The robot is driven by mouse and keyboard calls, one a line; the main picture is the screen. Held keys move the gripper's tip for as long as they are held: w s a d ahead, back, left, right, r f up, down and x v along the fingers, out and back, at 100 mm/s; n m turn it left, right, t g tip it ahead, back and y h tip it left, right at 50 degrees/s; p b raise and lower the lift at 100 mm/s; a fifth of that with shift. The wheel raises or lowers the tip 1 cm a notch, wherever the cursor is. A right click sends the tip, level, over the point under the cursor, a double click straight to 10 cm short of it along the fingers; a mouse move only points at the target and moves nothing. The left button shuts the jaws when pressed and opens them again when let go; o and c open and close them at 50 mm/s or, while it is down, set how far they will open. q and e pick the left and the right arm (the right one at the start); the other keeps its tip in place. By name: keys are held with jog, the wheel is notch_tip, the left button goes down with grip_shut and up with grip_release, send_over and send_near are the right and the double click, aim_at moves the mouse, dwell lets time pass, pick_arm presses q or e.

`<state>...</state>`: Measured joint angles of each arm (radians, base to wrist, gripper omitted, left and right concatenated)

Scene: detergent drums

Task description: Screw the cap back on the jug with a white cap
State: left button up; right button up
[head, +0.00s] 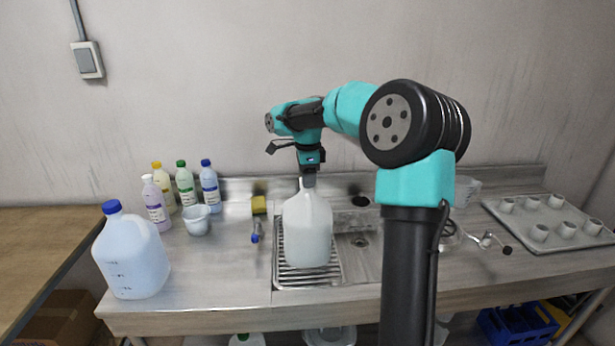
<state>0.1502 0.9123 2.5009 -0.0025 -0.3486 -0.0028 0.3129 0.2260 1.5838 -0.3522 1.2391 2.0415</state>
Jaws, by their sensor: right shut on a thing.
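A pale, cloudy jug (307,232) stands upright on the ribbed drainer grid in the middle of the counter. My right gripper (309,179) points down right at the top of this jug. It is shut at the jug's mouth, on what seems to be the white cap, which is mostly hidden by the fingers. I cannot tell whether the cap is seated or tilted on the neck. A second jug with a blue cap (112,206) stands at the left of the counter. My left gripper is not in view.
Several bottles (185,186) and a small white measuring cup (198,220) stand at the left back. A yellow sponge (259,205) lies left of the grid. A tray with several cups (552,222) is at the right.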

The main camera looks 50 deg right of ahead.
jog(key=m, duration=0.5)
jog(key=shift+f+m, duration=0.1)
jog(key=shift+m, duration=0.3)
jog(key=o, duration=0.7)
jog(key=n, duration=0.4)
jog(key=shift+n, duration=0.9)
